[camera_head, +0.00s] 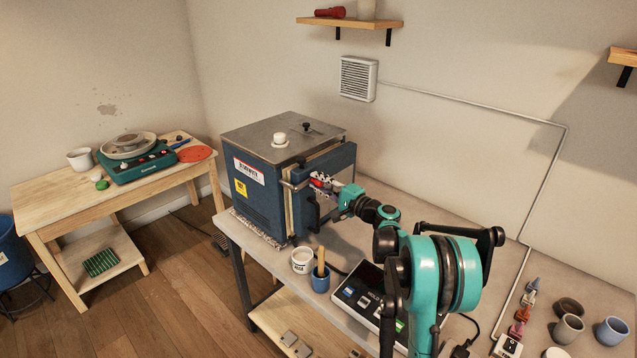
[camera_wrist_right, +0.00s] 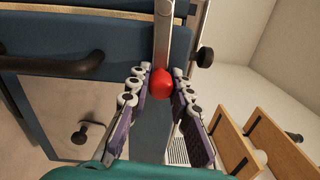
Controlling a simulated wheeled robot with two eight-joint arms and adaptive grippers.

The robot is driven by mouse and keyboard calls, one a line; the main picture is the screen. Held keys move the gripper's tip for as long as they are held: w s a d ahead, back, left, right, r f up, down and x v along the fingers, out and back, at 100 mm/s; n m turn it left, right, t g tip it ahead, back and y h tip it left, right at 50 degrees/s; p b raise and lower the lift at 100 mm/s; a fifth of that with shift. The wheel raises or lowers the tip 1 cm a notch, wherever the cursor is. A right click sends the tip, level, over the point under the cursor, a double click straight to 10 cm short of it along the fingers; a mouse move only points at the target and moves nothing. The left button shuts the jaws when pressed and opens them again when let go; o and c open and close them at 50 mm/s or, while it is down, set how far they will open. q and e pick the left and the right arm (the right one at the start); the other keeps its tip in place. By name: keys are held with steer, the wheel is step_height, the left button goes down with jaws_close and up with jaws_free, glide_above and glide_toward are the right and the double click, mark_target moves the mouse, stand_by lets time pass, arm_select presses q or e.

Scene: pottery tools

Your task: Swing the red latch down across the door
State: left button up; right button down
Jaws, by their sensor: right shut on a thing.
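The blue kiln (camera_head: 255,195) stands on the grey bench, its door (camera_head: 325,190) on its right side. In the right wrist view the red latch knob (camera_wrist_right: 162,83) sits at the end of a metal bar (camera_wrist_right: 164,35). My right gripper (camera_wrist_right: 161,88) has its fingers on either side of the knob, shut on it. In the head view the right gripper (camera_head: 328,187) is at the upper part of the door, and the latch is mostly hidden by the fingers. My left gripper is not in view.
A white tub (camera_head: 302,260) and a blue cup (camera_head: 320,280) with a wooden handle stand near the bench's front edge. A scale (camera_head: 362,292) lies under my right arm. A dark door handle (camera_wrist_right: 80,68) is close to the gripper. Small bowls (camera_head: 568,328) stand at far right.

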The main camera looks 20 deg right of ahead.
steer(key=shift+f+m, duration=0.15)
steer(key=shift+m, duration=0.25)
steer(key=c, duration=1.4)
jaws_free()
steer(key=shift+o, duration=0.2)
steer(key=shift+s+f, duration=0.1)
steer(key=v, duration=1.1)
steer(key=shift+s+d, duration=0.25)
steer(key=shift+s, duration=0.1)
